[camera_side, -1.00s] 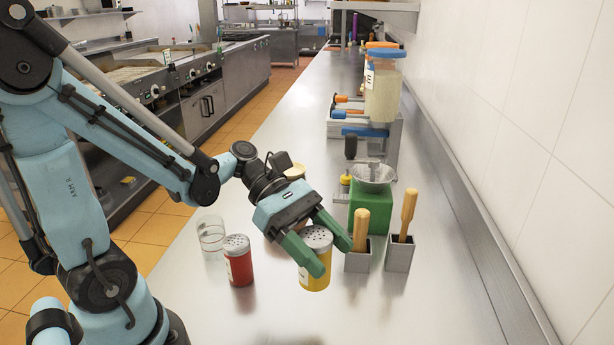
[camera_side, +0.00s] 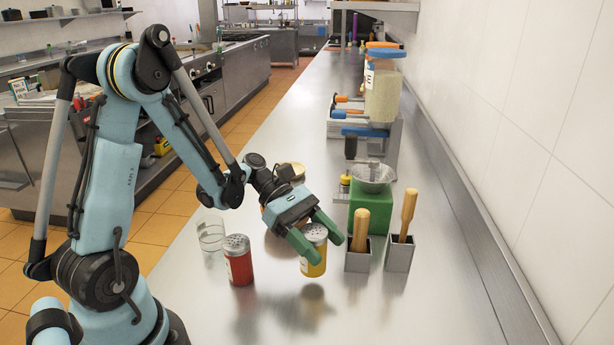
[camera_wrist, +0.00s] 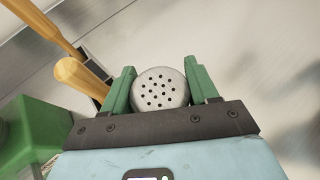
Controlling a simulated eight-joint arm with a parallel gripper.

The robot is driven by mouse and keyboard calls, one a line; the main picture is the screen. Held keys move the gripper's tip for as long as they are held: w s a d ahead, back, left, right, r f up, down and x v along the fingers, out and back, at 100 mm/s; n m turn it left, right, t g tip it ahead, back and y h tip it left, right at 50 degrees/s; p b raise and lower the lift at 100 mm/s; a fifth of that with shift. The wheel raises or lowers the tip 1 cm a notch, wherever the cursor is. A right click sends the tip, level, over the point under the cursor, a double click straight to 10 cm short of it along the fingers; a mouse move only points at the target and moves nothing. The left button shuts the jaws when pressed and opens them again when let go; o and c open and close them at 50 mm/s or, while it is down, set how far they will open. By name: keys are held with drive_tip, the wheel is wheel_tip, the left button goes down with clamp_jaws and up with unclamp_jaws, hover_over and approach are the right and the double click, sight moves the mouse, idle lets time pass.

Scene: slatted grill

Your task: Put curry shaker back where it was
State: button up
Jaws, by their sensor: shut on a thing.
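The yellow shaker (camera_side: 314,262), with a perforated silver lid, is between the green fingers of my gripper (camera_side: 316,240). My gripper is shut on it and holds it upright above the steel counter, with a dark reflection below it. In the wrist view the shaker's round lid (camera_wrist: 160,89) sits between the two fingers of my gripper (camera_wrist: 161,88). A red shaker (camera_side: 239,265) with a similar lid stands on the counter to the left. I cannot read the labels.
Two metal holders with wooden-handled tools (camera_side: 359,240) (camera_side: 404,225) stand close to the right. A green block with a metal bowl (camera_side: 372,178) is behind. A clear glass (camera_side: 211,234) stands left of the red shaker. The front counter is clear.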

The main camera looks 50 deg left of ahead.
drive_tip(key=shift+f, duration=1.45)
drive_tip(key=shift+f, duration=0.1)
drive_tip(key=o, duration=1.1)
